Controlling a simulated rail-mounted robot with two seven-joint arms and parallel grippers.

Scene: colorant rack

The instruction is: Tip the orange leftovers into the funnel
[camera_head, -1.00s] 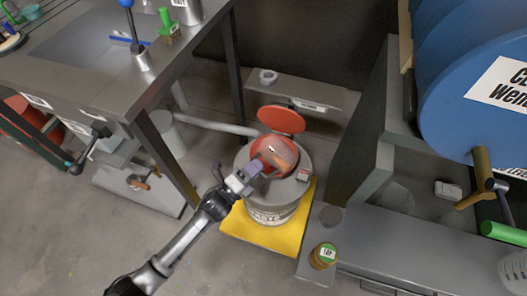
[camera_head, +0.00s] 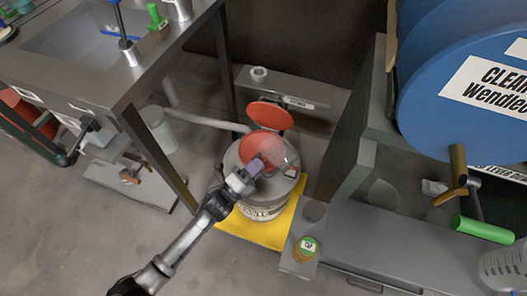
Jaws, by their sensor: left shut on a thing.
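My left gripper (camera_head: 246,174) is shut on a clear cup (camera_head: 280,155) and holds it above the waste drum (camera_head: 262,207). The cup lies tilted, its far end pointing up and right in the view. It overlaps the right side of the red funnel (camera_head: 253,145) on the drum's top. I cannot tell whether it touches the funnel. A red lid (camera_head: 270,115) stands open behind the funnel. I cannot make out clearly any orange leftovers in the cup. My right gripper is not in view.
The drum stands on a yellow mat (camera_head: 246,229). A steel sink table (camera_head: 75,75) is at left. A grey bench with a labelled jar (camera_head: 305,248) is at right, below a large blue drum (camera_head: 475,85). The floor in front is clear.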

